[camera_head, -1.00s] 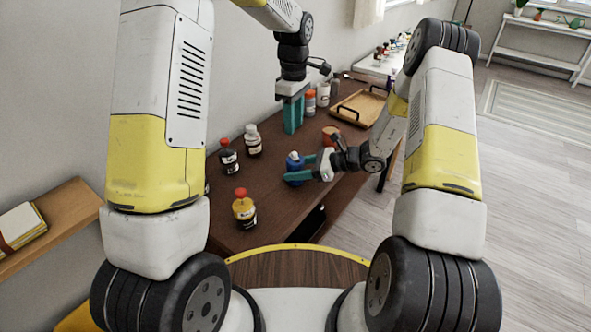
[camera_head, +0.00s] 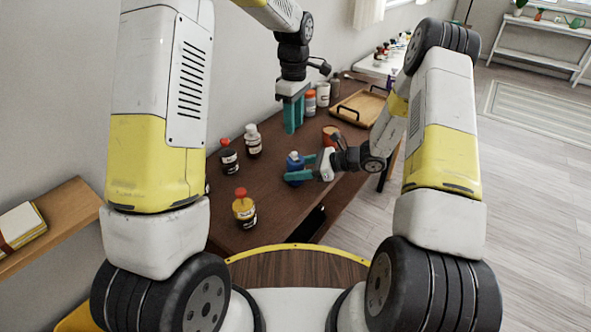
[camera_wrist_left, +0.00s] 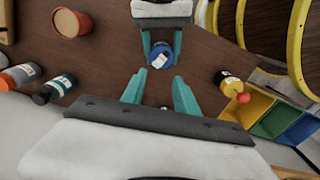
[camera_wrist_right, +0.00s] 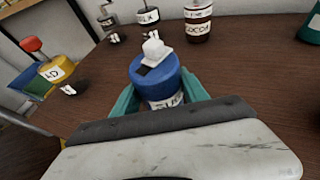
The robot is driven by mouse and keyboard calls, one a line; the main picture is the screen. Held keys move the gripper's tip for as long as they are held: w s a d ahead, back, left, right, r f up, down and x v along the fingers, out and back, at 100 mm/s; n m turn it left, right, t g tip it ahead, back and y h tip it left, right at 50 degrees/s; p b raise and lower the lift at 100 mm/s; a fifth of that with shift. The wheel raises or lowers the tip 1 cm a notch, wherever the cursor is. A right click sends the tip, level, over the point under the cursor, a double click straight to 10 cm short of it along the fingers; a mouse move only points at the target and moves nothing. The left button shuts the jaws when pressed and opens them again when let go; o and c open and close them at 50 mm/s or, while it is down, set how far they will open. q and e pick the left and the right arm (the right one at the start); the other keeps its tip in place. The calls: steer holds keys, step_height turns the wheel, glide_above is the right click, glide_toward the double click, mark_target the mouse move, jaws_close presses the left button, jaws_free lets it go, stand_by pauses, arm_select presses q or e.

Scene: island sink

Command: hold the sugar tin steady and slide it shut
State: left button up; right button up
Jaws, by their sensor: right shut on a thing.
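The sugar tin (camera_head: 294,162) is a blue, upright tin on the dark table. In the right wrist view the tin (camera_wrist_right: 158,82) has a partly hidden label and a white sliding piece (camera_wrist_right: 155,50) with a knob on its top. A dark opening shows beside that piece. My right gripper (camera_head: 298,167) is shut on the tin, one teal finger on each side. My left gripper (camera_head: 292,120) points down over the table behind the tin, apart from it. In the left wrist view its fingers (camera_wrist_left: 160,90) are spread with nothing between them.
A yellow jar with a red top (camera_head: 244,208) stands at the near left. Dark bottles (camera_head: 229,156) stand farther left. An orange-brown canister (camera_head: 330,134) stands behind the tin, and a wooden tray (camera_head: 360,106) lies at the far end. Table between tin and jars is clear.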

mark_target(294, 153)
arm_select(q)
steer(key=shift+o, duration=0.2)
step_height(294, 153, down, 10)
steer(key=m, duration=0.6)
steer(key=shift+r, duration=0.1)
stand_by(0.4)
jaws_close()
stand_by(1.4)
